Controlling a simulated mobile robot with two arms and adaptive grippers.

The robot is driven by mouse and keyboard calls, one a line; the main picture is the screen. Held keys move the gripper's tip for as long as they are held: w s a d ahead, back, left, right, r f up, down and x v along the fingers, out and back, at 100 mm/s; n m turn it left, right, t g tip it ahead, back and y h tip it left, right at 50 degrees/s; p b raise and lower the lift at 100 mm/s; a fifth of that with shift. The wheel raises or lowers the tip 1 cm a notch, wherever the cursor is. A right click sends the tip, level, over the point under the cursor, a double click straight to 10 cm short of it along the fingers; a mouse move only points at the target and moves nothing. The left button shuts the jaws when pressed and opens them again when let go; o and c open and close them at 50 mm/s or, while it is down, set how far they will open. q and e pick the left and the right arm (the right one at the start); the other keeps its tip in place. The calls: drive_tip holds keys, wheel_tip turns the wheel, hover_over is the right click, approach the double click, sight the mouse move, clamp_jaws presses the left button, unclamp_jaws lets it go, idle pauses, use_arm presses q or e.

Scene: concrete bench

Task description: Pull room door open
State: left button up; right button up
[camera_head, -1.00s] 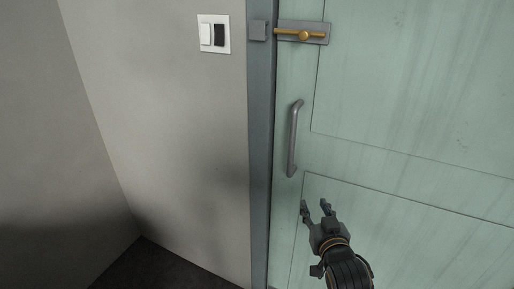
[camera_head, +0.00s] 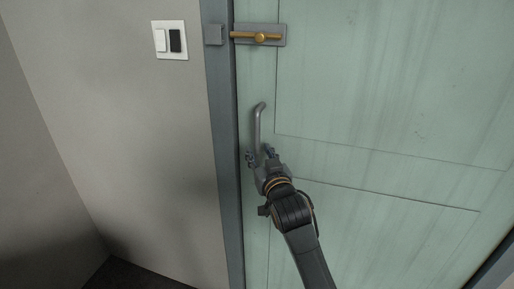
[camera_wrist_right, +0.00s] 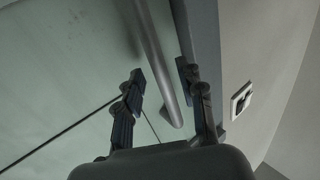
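The room door (camera_head: 370,100) is pale green and looks closed in its grey frame (camera_head: 222,130). A grey bar handle (camera_head: 257,122) stands upright near the door's left edge. My right gripper (camera_head: 259,154) is open at the lower part of the handle, which hides the handle's lower end in the head view. In the right wrist view the handle (camera_wrist_right: 164,75) runs between the two open fingers (camera_wrist_right: 160,80), with a gap visible to the fingers. A brass slide bolt (camera_head: 260,37) on a grey plate sits above the handle. My left gripper is not in view.
A grey catch block (camera_head: 213,35) sits on the frame beside the bolt. A white switch plate (camera_head: 169,40) is on the grey wall (camera_head: 130,120) left of the door. Dark floor (camera_head: 130,275) shows at the bottom left.

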drive_tip(key=shift+x, duration=1.35)
clamp_jaws()
